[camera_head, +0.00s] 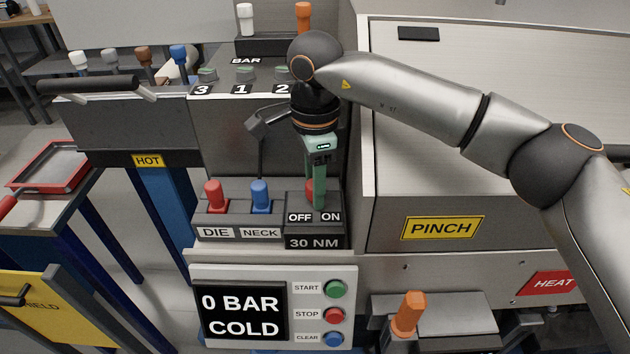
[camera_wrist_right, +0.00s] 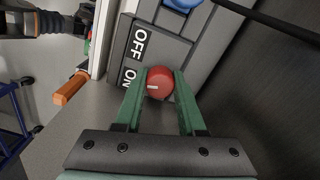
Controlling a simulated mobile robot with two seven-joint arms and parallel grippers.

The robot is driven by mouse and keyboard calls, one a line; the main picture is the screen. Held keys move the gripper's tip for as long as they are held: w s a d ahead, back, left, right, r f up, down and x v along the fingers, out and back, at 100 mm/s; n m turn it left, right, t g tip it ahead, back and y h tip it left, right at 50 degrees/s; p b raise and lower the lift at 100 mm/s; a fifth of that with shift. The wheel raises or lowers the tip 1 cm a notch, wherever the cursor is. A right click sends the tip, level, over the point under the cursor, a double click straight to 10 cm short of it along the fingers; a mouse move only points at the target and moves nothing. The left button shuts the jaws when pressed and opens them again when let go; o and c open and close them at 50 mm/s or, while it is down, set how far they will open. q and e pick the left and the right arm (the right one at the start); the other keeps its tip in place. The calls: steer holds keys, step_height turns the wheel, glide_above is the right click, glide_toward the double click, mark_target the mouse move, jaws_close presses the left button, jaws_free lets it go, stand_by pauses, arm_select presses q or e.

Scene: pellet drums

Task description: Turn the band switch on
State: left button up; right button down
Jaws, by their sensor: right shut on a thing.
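The band switch is a red knob (camera_head: 309,187) on a dark block marked OFF and ON, with 30 NM below. My right gripper (camera_head: 319,200) comes down over it from above, and its green finger hides most of the knob in the head view. In the right wrist view the round red knob (camera_wrist_right: 160,82) with a small white mark sits between the tips of the two green fingers (camera_wrist_right: 158,90), beside the ON label. The gripper is shut on it. I cannot tell which way the switch is set. My left gripper does not show.
A red DIE knob (camera_head: 215,195) and a blue NECK knob (camera_head: 260,194) stand close on the left. Below is a panel (camera_head: 272,271) reading 0 BAR, COLD, with three buttons. An orange handle (camera_head: 408,314) stands at lower right. A PINCH-marked housing (camera_head: 385,225) is beside the switch.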

steer(key=n, duration=0.4)
steer(key=shift+n, duration=0.3)
steer(key=shift+p, duration=0.3)
steer(key=c, duration=0.5)
jaws_free()
steer(key=shift+r, duration=0.1)
step_height(320, 180, up, 12)
steer(key=shift+r, duration=0.2)
